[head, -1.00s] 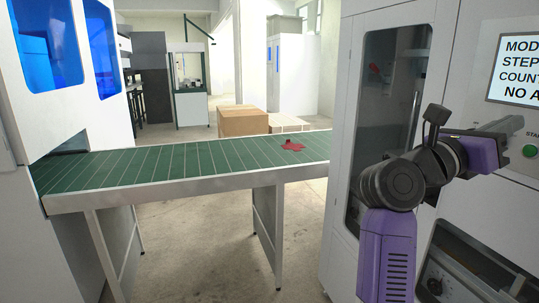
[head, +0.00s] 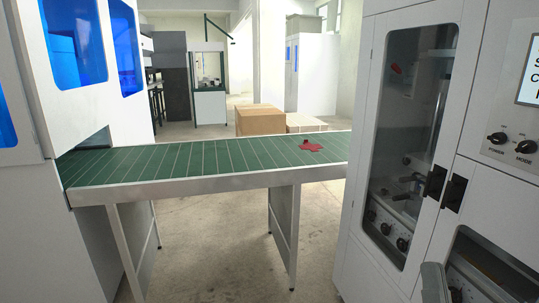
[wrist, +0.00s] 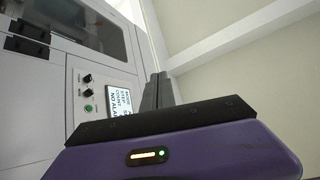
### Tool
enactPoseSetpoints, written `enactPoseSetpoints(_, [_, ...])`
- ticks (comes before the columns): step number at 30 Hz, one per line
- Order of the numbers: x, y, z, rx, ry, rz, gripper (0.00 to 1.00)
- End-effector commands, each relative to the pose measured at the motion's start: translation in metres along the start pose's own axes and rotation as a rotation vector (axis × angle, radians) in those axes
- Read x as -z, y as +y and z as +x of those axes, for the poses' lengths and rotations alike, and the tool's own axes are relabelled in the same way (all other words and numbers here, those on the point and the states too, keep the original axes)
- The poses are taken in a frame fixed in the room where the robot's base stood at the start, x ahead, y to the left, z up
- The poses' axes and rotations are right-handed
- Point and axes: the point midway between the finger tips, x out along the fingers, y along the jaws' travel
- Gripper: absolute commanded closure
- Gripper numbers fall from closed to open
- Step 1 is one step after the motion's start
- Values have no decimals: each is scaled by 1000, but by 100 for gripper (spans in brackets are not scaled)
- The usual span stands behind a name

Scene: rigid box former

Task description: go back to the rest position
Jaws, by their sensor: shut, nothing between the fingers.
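My gripper (wrist: 158,92) shows in the wrist view beyond its purple body and black mount. Its two dark fingers are together and empty, pointing up in the picture. Behind them are a white machine front and a pale wall and ceiling. In the head view the gripper is not visible. A small grey part at the bottom right edge there may be part of my arm.
A green conveyor (head: 200,160) with a red flat piece (head: 310,147) on it runs across the head view. A white machine (head: 372,200) with a glass door stands close on the right. Cardboard boxes (head: 260,122) lie behind. The floor (head: 210,240) under the conveyor is mostly clear.

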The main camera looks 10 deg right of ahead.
Motion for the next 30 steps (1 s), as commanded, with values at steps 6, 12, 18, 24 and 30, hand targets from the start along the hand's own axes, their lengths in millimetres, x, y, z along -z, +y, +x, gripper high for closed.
enactPoseSetpoints(6, [-30,-2,-88,2,-290,-211,100])
enactPoseSetpoints(12, [-40,-2,-167,6,-536,-359,100])
enactPoseSetpoints(18, [-32,-5,-244,-1,-764,-454,100])
enactPoseSetpoints(24, [-12,-10,-305,-30,-935,-478,100])
enactPoseSetpoints(30, [-1,-10,-339,-64,-1027,-472,100])
